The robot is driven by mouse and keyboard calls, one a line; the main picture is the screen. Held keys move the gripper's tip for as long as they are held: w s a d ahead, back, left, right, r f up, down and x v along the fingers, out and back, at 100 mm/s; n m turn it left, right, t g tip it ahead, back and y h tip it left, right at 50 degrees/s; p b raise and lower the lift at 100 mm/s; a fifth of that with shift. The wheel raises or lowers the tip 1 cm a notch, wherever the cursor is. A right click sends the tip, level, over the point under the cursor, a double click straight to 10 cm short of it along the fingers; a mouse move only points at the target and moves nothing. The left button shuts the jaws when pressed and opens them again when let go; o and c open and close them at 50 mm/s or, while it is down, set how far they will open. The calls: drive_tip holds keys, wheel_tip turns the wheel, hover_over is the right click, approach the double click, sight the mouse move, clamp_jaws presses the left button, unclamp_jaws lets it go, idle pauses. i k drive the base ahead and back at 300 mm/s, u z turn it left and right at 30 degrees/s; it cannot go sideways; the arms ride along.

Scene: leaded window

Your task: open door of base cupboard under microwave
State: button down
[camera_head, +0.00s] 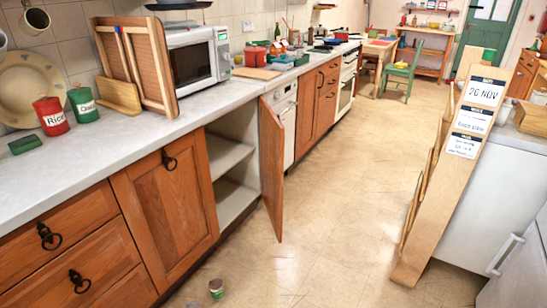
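The microwave (192,62) is white with a dark window and stands on the grey worktop at upper left. Below it and slightly to the right, a base cupboard (227,158) stands open, with pale shelves showing inside. Its brown wooden door (272,168) sticks out into the aisle, swung out at the right side of the opening. No handle shows on the door from here. The closed wooden door (168,195) to the left of the opening has a dark ring pull. My gripper is not in view.
A small can (216,288) stands on the floor near the front. A tall, leaning wooden board with labels (440,180) stands at right beside a white unit (492,215). The tiled floor (330,215) between the open door and the board is clear.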

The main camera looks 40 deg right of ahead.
sight(272, 132)
drive_tip(key=k, duration=0.65)
drive_tip(key=u, duration=0.55)
drive_tip(key=i, duration=1.7)
drive_tip(key=z, duration=0.5)
